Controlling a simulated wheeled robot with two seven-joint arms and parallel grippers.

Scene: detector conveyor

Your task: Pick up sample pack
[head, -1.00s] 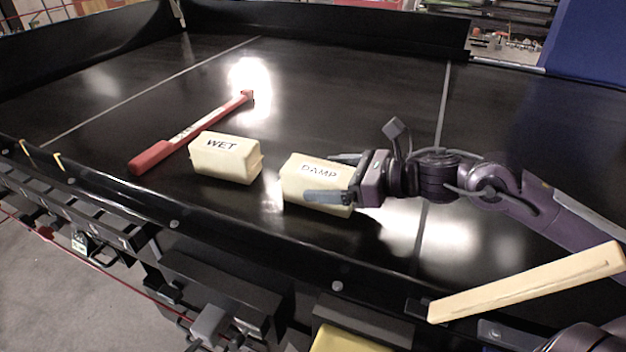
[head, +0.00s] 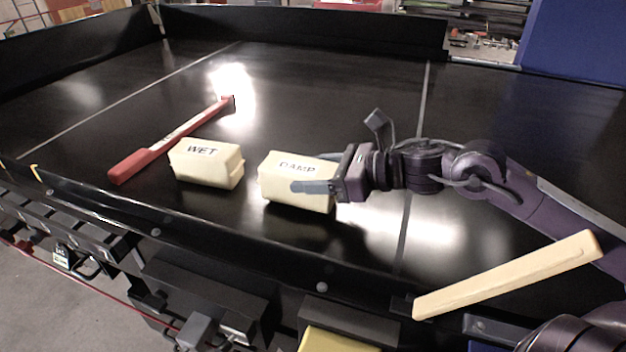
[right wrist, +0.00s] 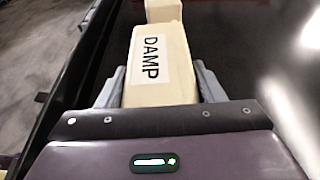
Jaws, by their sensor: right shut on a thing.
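A cream pack labelled DAMP (head: 290,192) is on the black conveyor near its front edge. My right gripper (head: 318,174) reaches it from the right and is shut on it. In the right wrist view the DAMP pack (right wrist: 160,62) sits between the two grey fingers (right wrist: 160,85), one along each side. A second cream pack labelled WET (head: 206,166) lies to the left on the belt, and its end (right wrist: 163,11) shows beyond the DAMP pack in the wrist view.
A raised black rail (head: 320,62) runs along the back. A pale bar (head: 505,275) is at the front right.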

